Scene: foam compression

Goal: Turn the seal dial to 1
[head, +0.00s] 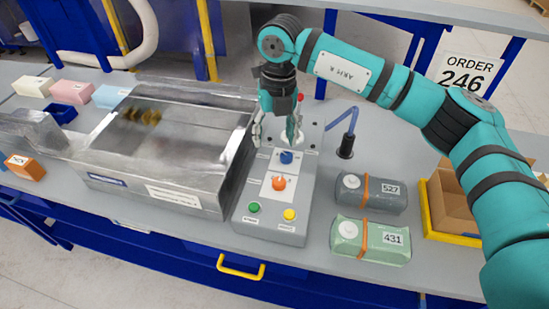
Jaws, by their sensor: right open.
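A grey control panel (267,226) stands right of the metal chamber. It carries a blue dial (287,157) at the back and an orange dial (279,183) in front of it. The labels are too small to read, so I cannot tell which one is the seal dial or where it points. My right gripper (275,136) points down, open, over the back of the panel, just behind the blue dial. It appears apart from both dials. My left gripper is not in view.
A green button (253,207) and a yellow button (290,214) sit at the panel's front. The metal chamber (160,150) is close on the left. Foam packs 527 (370,205) and 431 (345,250) lie right. A cardboard box (452,203) stands in a yellow tray.

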